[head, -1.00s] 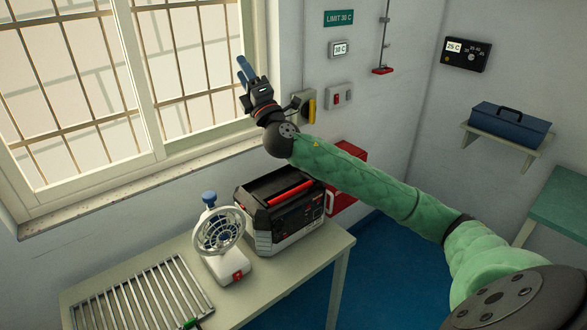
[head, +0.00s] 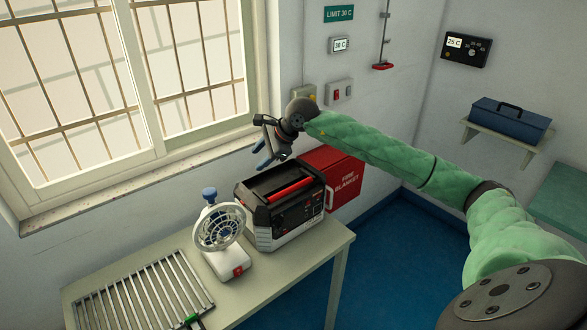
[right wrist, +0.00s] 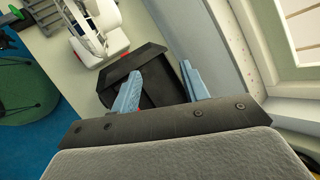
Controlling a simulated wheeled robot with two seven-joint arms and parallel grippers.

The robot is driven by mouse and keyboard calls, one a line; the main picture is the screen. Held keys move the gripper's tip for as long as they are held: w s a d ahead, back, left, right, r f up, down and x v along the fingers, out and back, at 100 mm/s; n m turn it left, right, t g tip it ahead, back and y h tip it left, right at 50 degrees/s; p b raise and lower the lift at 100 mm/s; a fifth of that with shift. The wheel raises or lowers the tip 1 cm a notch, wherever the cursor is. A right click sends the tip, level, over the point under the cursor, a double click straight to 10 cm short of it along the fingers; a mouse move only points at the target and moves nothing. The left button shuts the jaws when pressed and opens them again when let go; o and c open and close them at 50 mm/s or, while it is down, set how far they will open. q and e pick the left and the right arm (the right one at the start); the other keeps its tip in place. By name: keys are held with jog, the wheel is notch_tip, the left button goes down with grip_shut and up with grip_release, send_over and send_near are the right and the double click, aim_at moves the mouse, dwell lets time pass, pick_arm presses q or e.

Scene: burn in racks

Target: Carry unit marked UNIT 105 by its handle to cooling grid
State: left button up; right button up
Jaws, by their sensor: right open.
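A black and grey unit (head: 285,218) with a red handle (head: 290,189) on top stands on the table; I cannot read its marking. It also shows in the right wrist view (right wrist: 160,92), partly hidden behind my fingers. The cooling grid (head: 150,292), a rack of metal bars, lies at the table's left end. My right gripper (head: 264,152) is open and empty, above and behind the unit, with its blue fingers (right wrist: 161,88) pointing down toward it. My left gripper is not in view.
A white fan (head: 220,240) with a blue knob stands between the grid and the unit. A red fire blanket box (head: 340,178) is on the wall behind the unit's right side. The window sill (head: 120,190) runs along the back. A blue toolbox (head: 509,120) sits on a shelf.

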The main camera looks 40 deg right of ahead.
aim_at(290, 188)
jog(key=s+d+f+n+g+h, duration=0.35)
jog(key=s+d+h, duration=0.2)
jog(key=d, duration=0.25)
jog(key=shift+m+g+y, duration=0.25)
jog(key=shift+g+y, duration=0.1)
jog(key=f+p, duration=0.1)
jog(key=f, duration=0.1)
jog(key=f+p, duration=0.1)
jog(key=f, duration=0.1)
jog(key=w+f+p, duration=0.1)
jog(key=f, duration=0.1)
jog(key=shift+a+f, duration=0.3)
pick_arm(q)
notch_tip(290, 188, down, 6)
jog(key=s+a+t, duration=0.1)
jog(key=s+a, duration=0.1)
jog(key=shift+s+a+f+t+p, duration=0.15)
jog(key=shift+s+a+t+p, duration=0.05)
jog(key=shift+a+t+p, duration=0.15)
pick_arm(e)
jog(key=shift+w+f, duration=0.2)
jog(key=shift+f, duration=0.75)
jog(key=shift+c, duration=0.5)
grip_shut()
jog(key=c, duration=0.8)
grip_release()
